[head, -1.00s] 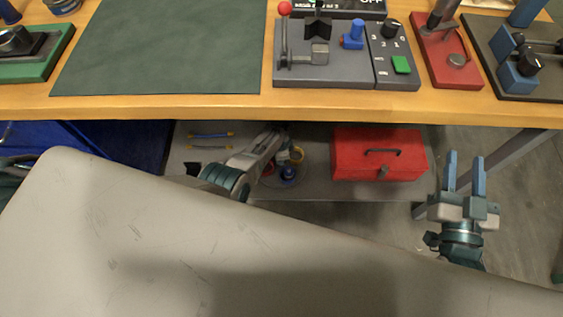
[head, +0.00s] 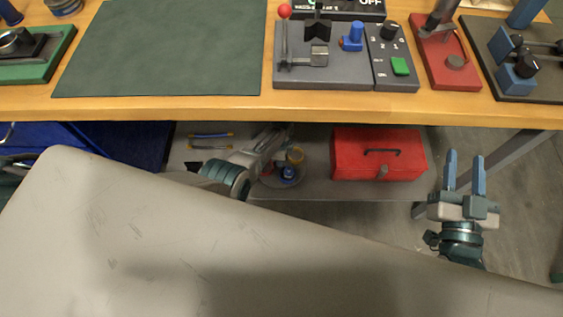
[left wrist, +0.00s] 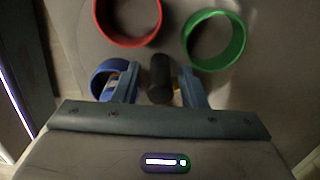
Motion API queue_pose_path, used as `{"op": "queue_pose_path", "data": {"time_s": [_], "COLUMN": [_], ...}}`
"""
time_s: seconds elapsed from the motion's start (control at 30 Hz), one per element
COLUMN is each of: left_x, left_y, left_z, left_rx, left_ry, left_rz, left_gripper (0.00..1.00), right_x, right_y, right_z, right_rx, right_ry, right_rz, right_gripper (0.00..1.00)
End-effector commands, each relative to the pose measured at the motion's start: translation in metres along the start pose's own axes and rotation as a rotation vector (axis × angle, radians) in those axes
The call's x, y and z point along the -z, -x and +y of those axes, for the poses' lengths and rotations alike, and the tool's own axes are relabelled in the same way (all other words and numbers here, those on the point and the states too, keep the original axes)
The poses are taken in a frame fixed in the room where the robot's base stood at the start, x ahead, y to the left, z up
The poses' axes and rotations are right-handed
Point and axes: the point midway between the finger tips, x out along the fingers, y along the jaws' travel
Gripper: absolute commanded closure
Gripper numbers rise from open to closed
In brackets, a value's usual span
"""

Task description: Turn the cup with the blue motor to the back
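A grey round turntable (left wrist: 105,55) fills much of the left wrist view, with a red cup (left wrist: 128,10), a green cup (left wrist: 215,40) and a blue cup (left wrist: 100,82) near its rim. A dark upright peg (left wrist: 160,80) stands between the fingers of my left gripper (left wrist: 159,70); the gripper is open, with gaps on both sides. In the head view, a blue item (head: 289,172), possibly the motor, shows on the turntable under the bench. Which cup holds it I cannot tell. My right gripper (head: 464,175) is open and empty, in front of the bench at the right.
The turntable sits on a low shelf (head: 320,189) under the wooden bench (head: 200,107), which overhangs it. A red toolbox (head: 378,165) stands to its right and screwdrivers (head: 210,140) lie to its left. A blue drawer unit (head: 110,145) is at the left.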

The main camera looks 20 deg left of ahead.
Motion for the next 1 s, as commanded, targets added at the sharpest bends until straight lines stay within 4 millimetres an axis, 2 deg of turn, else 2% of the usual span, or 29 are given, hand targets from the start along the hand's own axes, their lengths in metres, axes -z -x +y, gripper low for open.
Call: {"op": "queue_pose_path", "data": {"time_s": [1.0], "left_x": [0.000], "left_y": [0.081], "left_z": [0.000], "left_rx": [0.000], "left_ry": [0.001], "left_rz": [0.000], "left_gripper": [0.62], "right_x": [0.080], "right_y": [-0.015], "right_z": [-0.003], "right_rx": [0.000], "right_ry": [0.000], "right_rz": [0.000], "right_gripper": [0.62]}}
